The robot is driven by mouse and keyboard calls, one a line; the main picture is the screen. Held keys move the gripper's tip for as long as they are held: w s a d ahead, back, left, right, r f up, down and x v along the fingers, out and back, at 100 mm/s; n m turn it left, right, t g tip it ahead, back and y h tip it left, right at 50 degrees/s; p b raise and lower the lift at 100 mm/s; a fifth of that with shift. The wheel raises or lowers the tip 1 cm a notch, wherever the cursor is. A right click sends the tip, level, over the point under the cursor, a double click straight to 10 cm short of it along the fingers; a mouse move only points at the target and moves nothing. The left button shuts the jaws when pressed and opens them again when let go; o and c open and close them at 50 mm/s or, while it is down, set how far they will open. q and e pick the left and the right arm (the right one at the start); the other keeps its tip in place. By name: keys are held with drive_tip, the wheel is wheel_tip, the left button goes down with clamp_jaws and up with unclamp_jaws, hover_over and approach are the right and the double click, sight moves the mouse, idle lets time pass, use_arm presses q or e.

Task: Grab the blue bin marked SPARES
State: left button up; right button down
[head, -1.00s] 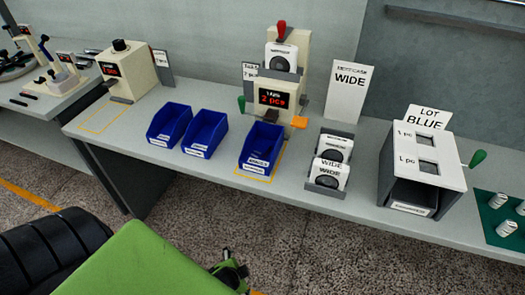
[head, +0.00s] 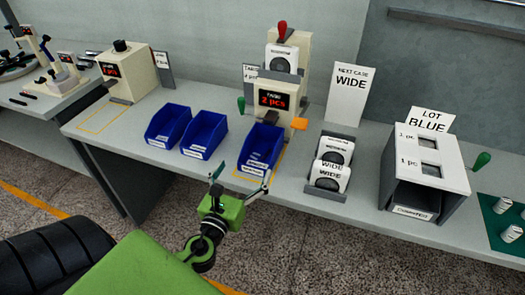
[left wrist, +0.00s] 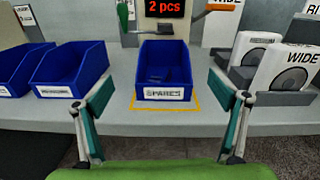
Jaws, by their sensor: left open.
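The blue bin marked SPARES (left wrist: 164,72) stands centred in the left wrist view, its white label facing me. It stands inside a yellow outline on the bench. In the head view it is the rightmost of three blue bins (head: 260,147). My left gripper (head: 240,178) is open and empty at the front edge of the bench, just in front of this bin. In the left wrist view its two teal-padded fingers (left wrist: 163,98) are spread, one to each side of the bin and nearer to me, apart from it. My right gripper is not in view.
Two similar blue bins (head: 204,134) (head: 168,124) stand to the left. A machine reading "2 pcs" (head: 273,99) stands behind the SPARES bin. A rack with WIDE pieces (head: 325,193) and a LOT BLUE box (head: 428,180) stand to the right. The grey bench (head: 285,185) is clear beside the bin.

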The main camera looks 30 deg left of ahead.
sight(263, 155)
use_arm(q)
drive_tip(key=shift+w+d+m+h, duration=0.15)
drive_tip(key=shift+w+m+h, duration=0.2)
drive_tip(key=shift+m, duration=0.15)
drive_tip(key=p+x, duration=0.1)
drive_tip(key=x, duration=0.6)
drive_tip(key=shift+r+p, duration=0.1)
drive_tip(key=shift+p, duration=0.25)
drive_tip(key=shift+p+x, duration=0.45)
drive_tip(key=shift+x, duration=2.75)
drive_tip(key=shift+r, duration=0.15)
drive_tip(key=shift+c, duration=0.4)
drive_tip(key=c, duration=1.2)
